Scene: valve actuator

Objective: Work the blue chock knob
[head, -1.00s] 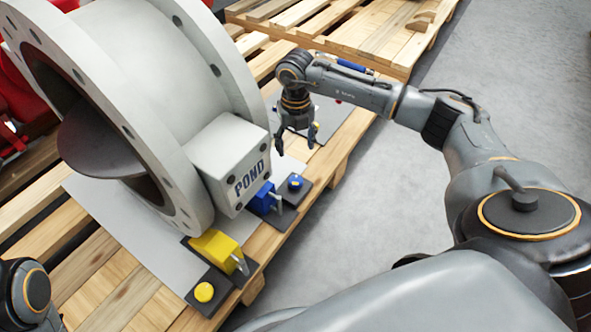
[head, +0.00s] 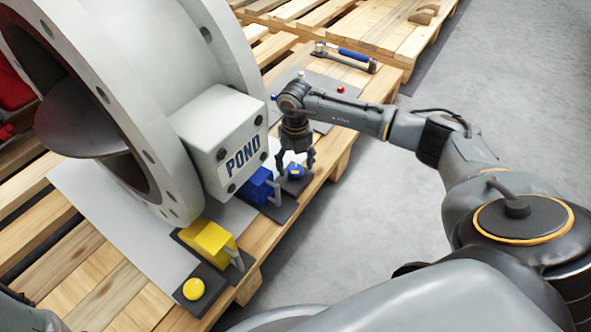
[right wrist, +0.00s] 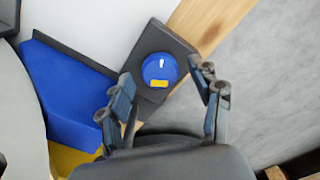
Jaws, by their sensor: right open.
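The blue chock knob (head: 295,171) sits on a dark plate on the pallet's right edge, beside the blue chock (head: 259,186). In the right wrist view the round blue knob (right wrist: 159,70) shows a white mark and a yellow mark on its top. My right gripper (head: 296,167) points down over the knob. Its fingers are open, one on each side of the knob in the picture, and hold nothing. In the right wrist view the gripper's fingertips (right wrist: 165,78) frame the knob; I cannot tell whether they touch it. My left gripper does not show.
The large grey valve body with the POND box (head: 243,160) stands left of the knob. A yellow chock (head: 207,240) and yellow knob (head: 194,289) are nearer. A hammer-like tool (head: 345,55) lies farther back. The grey floor (head: 400,230) at right is clear.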

